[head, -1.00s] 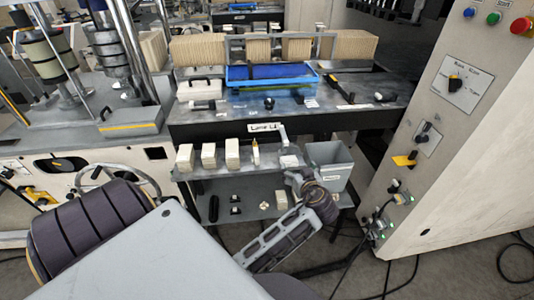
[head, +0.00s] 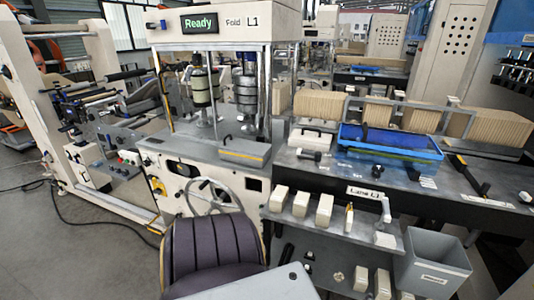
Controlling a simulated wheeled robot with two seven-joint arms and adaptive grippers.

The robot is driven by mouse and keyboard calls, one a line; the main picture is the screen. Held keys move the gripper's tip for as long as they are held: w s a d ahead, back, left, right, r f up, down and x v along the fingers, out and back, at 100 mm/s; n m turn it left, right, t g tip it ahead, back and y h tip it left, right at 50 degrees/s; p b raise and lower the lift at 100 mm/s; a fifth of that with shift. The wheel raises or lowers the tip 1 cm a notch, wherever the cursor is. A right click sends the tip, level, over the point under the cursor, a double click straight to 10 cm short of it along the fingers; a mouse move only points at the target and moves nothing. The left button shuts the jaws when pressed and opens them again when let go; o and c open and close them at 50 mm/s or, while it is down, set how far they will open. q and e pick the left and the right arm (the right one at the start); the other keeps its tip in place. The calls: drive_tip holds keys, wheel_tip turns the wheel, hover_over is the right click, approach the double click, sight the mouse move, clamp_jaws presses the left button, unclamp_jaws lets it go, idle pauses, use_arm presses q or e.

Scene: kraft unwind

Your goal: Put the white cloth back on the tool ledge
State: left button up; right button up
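The grey tool ledge (head: 408,243) runs below the "Lane L1" label at the front of the lane table. Several off-white blocks (head: 301,204) stand in a row on it, with a small brass-tipped tool (head: 349,217) to their right. A small flat white piece (head: 385,240) lies near the ledge's right end; it may be the white cloth, but it is too small to tell. No other cloth can be made out. Neither of my grippers is in view.
A grey bin (head: 434,266) stands right of the ledge. A lower shelf (head: 322,272) holds small dark and white items. The folding machine with its handwheel (head: 214,196) stands left of the ledge. A blue tray (head: 388,145) sits on the lane table. Open floor (head: 90,245) lies at left.

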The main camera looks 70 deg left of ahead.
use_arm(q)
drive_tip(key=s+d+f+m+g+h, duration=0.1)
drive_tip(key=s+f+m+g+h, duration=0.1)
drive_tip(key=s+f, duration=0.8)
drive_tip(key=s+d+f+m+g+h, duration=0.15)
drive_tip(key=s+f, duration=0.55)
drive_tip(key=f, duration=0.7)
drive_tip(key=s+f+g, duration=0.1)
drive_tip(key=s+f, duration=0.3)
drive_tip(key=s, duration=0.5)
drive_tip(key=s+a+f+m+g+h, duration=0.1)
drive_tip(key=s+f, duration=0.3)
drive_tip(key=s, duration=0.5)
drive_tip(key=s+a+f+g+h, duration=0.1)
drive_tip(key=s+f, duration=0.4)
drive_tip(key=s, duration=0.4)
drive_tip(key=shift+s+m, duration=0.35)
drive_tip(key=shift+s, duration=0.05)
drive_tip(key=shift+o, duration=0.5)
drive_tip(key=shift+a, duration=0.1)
